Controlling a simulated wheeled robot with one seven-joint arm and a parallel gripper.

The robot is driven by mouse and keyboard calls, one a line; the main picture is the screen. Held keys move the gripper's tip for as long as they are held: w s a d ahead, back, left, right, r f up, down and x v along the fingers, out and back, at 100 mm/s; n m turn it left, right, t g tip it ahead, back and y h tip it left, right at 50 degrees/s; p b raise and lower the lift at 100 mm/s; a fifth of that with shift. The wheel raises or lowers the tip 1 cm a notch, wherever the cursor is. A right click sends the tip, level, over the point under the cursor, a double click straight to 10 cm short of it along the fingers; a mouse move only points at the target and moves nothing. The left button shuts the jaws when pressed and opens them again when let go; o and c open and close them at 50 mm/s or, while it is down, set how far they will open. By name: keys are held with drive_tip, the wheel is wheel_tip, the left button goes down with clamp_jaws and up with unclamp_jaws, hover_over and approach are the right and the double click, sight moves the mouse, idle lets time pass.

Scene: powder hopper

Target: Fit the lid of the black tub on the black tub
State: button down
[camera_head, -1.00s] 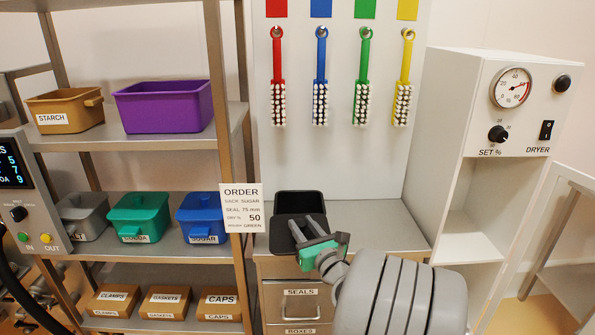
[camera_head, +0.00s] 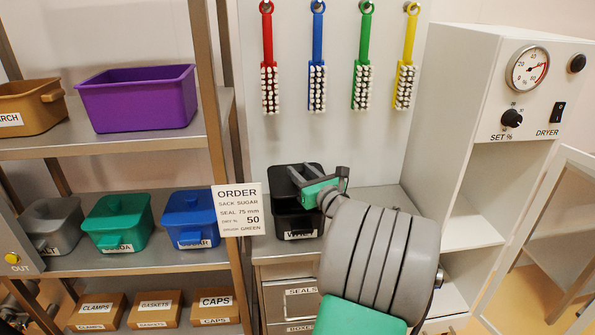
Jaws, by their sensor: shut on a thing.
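The black tub (camera_head: 287,224) stands on the grey counter in the head view, with a white label on its front, partly hidden by my arm. My gripper (camera_head: 299,174) is over the top of the tub, its two grey fingers pointing away to the upper left. It is shut on what looks like the tub's black lid (camera_head: 283,183). The fingers and green gripper body hide part of the lid.
Green (camera_head: 117,222), blue (camera_head: 190,219) and grey (camera_head: 52,224) tubs stand on the shelf to the left. An order card (camera_head: 238,210) hangs by the shelf post. The white dryer cabinet (camera_head: 455,130) stands to the right. Some counter right of the tub is bare.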

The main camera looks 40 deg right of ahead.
wheel_tip(320, 180, down, 4)
drive_tip(key=b, duration=0.4)
drive_tip(key=shift+f, duration=0.75)
drive_tip(key=c, duration=0.9)
unclamp_jaws()
drive_tip(key=shift+c, duration=0.2)
drive_tip(key=v, duration=0.7)
drive_tip(key=shift+s, duration=0.4)
drive_tip(key=shift+a, duration=0.1)
